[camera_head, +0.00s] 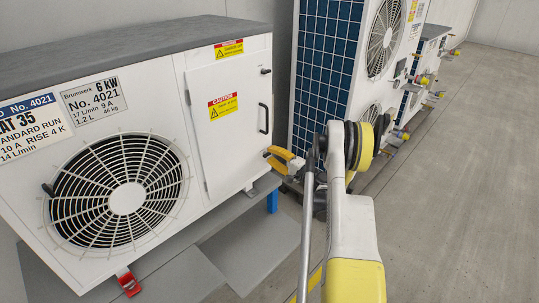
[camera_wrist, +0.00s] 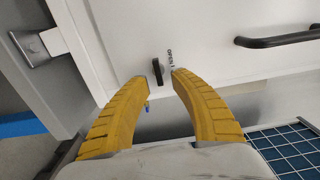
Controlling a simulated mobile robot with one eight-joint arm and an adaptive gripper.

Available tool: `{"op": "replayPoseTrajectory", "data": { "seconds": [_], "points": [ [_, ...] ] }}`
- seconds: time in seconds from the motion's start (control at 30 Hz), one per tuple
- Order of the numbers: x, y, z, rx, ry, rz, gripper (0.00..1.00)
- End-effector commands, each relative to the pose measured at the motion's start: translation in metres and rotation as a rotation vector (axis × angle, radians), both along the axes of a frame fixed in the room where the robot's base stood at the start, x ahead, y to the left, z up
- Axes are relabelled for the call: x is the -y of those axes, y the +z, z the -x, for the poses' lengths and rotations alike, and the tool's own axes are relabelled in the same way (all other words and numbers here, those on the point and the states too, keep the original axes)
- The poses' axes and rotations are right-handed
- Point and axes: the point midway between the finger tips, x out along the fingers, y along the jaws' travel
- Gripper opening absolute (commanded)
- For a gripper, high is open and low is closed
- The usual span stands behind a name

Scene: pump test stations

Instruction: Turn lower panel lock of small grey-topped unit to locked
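The small grey-topped unit (camera_head: 150,120) is a white cabinet at the left of the head view, with a round fan grille and a side panel (camera_head: 230,130). In the wrist view, the lower panel lock (camera_wrist: 157,71) is a small black knob on the white panel beside an "OPEN" marking. The knob's long side runs roughly up and down in that picture. My gripper (camera_wrist: 162,78) is open, its yellow fingertips just short of the knob and on either side of it. In the head view, my gripper (camera_head: 270,157) is at the panel's lower right edge; the lower lock cannot be made out there.
A black bar handle (camera_head: 263,118) and an upper lock (camera_head: 265,71) sit above on the same panel; the handle also shows in the wrist view (camera_wrist: 277,41). A taller unit with a blue grid (camera_head: 327,60) stands close behind. Open floor (camera_head: 470,150) lies right.

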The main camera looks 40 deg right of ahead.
Motion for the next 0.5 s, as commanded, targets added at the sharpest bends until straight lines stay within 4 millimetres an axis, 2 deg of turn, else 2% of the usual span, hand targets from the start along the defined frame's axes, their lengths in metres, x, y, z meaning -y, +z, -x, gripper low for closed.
{"op": "replayPoseTrajectory", "data": {
  "seconds": [0.1, 0.3, 0.5],
  "points": [
    [0.003, 0.0, 0.023, 0.0, -0.003, 0.0, 0.29],
    [0.004, 0.0, 0.053, 0.0, -0.001, 0.0, 0.29],
    [0.004, 0.0, 0.062, 0.0, 0.001, 0.0, 0.29]
  ]
}}
